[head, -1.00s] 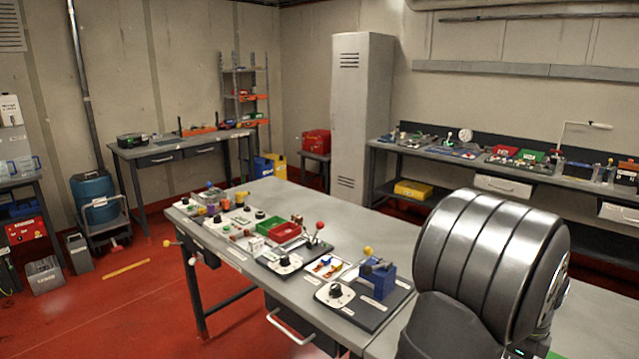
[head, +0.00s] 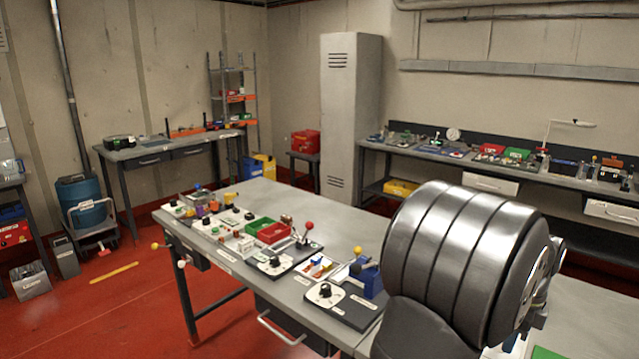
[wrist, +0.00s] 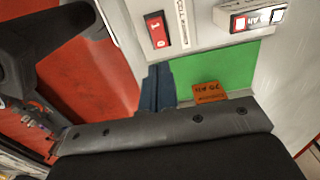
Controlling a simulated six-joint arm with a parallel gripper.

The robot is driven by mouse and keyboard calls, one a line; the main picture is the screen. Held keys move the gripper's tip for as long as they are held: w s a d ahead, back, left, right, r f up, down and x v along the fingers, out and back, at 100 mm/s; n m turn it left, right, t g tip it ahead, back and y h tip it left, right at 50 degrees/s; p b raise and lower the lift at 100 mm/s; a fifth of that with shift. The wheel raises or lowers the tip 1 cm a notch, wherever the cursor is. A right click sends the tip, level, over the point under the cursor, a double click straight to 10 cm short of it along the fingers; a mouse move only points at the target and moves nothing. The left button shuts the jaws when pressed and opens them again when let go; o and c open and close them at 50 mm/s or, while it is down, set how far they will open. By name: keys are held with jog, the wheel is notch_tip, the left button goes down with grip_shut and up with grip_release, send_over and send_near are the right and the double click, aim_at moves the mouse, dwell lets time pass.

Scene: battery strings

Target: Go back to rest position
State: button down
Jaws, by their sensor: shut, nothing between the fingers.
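My gripper (wrist: 159,88) shows in the wrist view as two dark blue-grey fingers close together, with nothing visible between them. They stand out beyond a dark bar with screws, in front of a green surface and a white panel. In the head view my arm's large ribbed grey link fills the lower right, and the gripper's fingers cannot be made out there. The workbench (head: 345,215) runs beneath and beside the arm.
The wrist view shows a red switch (wrist: 156,31) and an orange label (wrist: 210,93).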

jog(key=r, duration=0.5)
jog(key=shift+w+a+r, duration=0.35)
jog(key=shift+w, duration=0.05)
